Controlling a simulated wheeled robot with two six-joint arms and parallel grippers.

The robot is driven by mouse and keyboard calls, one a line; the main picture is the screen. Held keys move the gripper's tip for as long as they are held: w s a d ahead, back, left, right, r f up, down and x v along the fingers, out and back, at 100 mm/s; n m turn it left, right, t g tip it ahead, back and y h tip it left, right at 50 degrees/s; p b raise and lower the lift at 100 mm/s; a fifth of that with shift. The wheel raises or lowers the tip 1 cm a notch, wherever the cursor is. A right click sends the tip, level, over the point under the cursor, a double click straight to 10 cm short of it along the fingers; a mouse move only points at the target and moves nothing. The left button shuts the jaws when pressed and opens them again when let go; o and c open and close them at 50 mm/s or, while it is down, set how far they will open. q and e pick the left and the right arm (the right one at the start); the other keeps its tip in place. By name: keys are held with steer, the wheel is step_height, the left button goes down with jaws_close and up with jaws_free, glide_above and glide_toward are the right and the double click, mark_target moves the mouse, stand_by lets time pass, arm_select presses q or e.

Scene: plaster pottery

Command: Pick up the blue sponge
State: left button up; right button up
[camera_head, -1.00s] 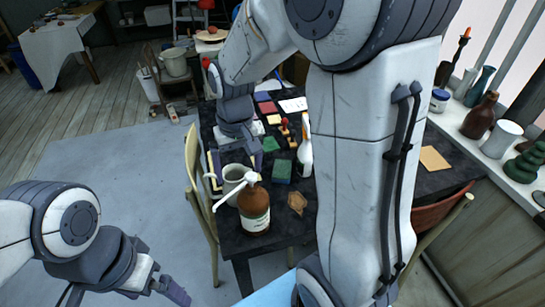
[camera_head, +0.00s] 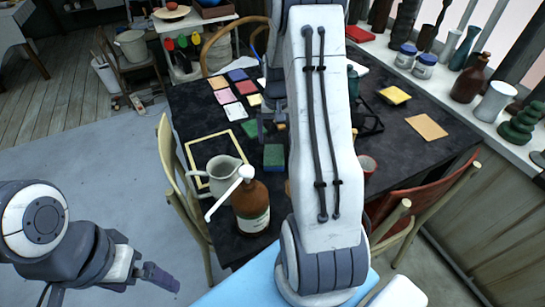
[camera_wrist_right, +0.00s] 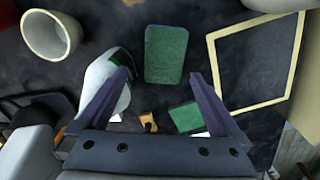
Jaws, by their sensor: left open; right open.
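A green sponge-like block (camera_head: 274,158) lies on the dark table beside the brown bottle, and it also shows in the right wrist view (camera_wrist_right: 165,48). I see no clearly blue sponge; a flat blue square (camera_head: 237,75) lies among coloured pieces at the back of the table. My right gripper (camera_head: 268,128) is over the table just behind the green block. In the wrist view its open fingers (camera_wrist_right: 159,76) are spread on both sides of the block's near edge, with nothing between them held. My left gripper (camera_head: 160,279) is open and empty, away from the table at lower left.
A grey pitcher (camera_head: 220,175) and a brown pump bottle (camera_head: 251,204) stand close to the green block. A wooden frame (camera_head: 193,163) lies at left. A white object (camera_wrist_right: 102,75) lies by one right finger. A smaller green piece (camera_wrist_right: 186,116) and a cup (camera_wrist_right: 50,35) are nearby.

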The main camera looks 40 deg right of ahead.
mark_target(274, 154)
steer(key=f, duration=0.2)
steer(key=shift+w+a+f, duration=0.15)
steer(key=shift+a+f, duration=0.1)
steer(key=shift+f, duration=0.05)
step_height(274, 154, down, 5)
steer(key=shift+a, duration=0.15)
steer(key=shift+r, duration=0.1)
steer(key=c, duration=1.3)
